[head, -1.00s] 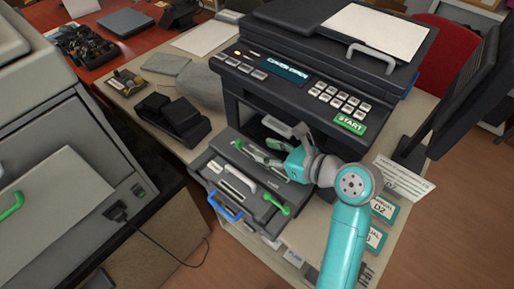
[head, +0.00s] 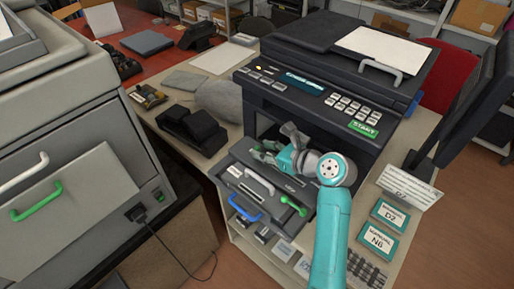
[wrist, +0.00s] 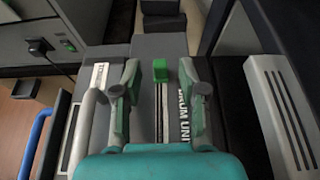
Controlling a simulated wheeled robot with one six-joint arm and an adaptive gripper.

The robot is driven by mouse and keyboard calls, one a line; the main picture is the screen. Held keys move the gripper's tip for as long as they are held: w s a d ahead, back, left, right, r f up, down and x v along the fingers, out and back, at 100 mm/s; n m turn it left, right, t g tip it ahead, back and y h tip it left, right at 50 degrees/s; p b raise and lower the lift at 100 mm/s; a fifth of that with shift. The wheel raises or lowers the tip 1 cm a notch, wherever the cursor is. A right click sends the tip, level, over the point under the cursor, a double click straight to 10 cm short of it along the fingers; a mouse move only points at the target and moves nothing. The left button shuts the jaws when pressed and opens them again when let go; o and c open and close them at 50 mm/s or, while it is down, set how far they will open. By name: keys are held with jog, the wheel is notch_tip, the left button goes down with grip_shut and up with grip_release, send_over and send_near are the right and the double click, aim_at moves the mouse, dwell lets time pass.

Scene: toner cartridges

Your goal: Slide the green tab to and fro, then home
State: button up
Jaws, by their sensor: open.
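The green tab (wrist: 160,70) stands at the far end of a narrow dark slot with pale edges in the wrist view. The slot runs along the grey top of the drum unit (wrist: 186,125). My gripper (wrist: 160,82) is open, with one finger on each side of the tab's line. Gaps show between tab and fingers; whether the fingertips reach down beside it I cannot tell. In the head view my gripper (head: 263,152) is over the back left of the pulled-out unit (head: 272,212); the tab is hard to make out there.
The unit has a pale grey handle (head: 259,181), a blue handle (head: 245,207) and a green lever (head: 293,206). The dark printer body (head: 300,110) rises behind my gripper. A black device (head: 192,128) stands to the left.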

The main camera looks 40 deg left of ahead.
aim_at(259, 149)
jog(key=shift+x, duration=1.6)
grip_shut()
